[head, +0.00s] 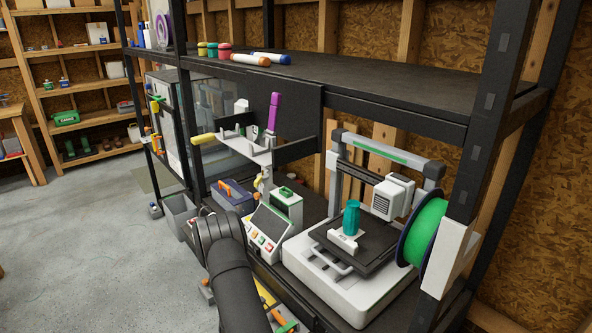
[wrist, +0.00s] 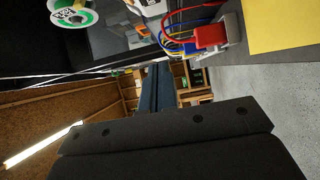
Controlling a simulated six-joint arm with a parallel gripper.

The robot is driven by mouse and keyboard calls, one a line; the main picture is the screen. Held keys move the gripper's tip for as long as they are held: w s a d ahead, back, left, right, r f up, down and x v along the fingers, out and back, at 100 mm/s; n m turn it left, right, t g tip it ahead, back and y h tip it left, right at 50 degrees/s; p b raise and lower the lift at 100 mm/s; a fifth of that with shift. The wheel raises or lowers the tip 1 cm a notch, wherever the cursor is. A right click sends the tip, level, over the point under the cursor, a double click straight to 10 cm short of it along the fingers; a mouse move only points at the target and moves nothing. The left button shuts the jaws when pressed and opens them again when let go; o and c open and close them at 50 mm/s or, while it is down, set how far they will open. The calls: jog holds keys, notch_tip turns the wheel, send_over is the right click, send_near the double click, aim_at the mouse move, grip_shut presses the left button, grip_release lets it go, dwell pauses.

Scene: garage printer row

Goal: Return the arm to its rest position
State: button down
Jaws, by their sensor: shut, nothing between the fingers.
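My dark arm (head: 238,275) rises from the bottom edge of the head view, in front of the lower shelf. Its rounded joint stands near the front edge of the shelf, left of the control box. I cannot make out my gripper's fingers in the head view. In the wrist view, the wide dark body of my gripper fills the bottom, and its narrow fingers (wrist: 157,72) reach up from it. The fingers are together and empty, with nothing held between them.
A white printer (head: 345,285) with a teal part (head: 351,218) and a green spool (head: 428,232) stands right of my arm. A control box (head: 268,228) is closer. A purple-handled tool (head: 273,112) hangs above. Open floor (head: 95,230) lies left.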

jog(key=d+x, duration=0.1)
jog(key=x, duration=0.6)
jog(key=d+v, duration=0.1)
jog(key=v, duration=0.6)
jog(key=shift+s+d, duration=0.1)
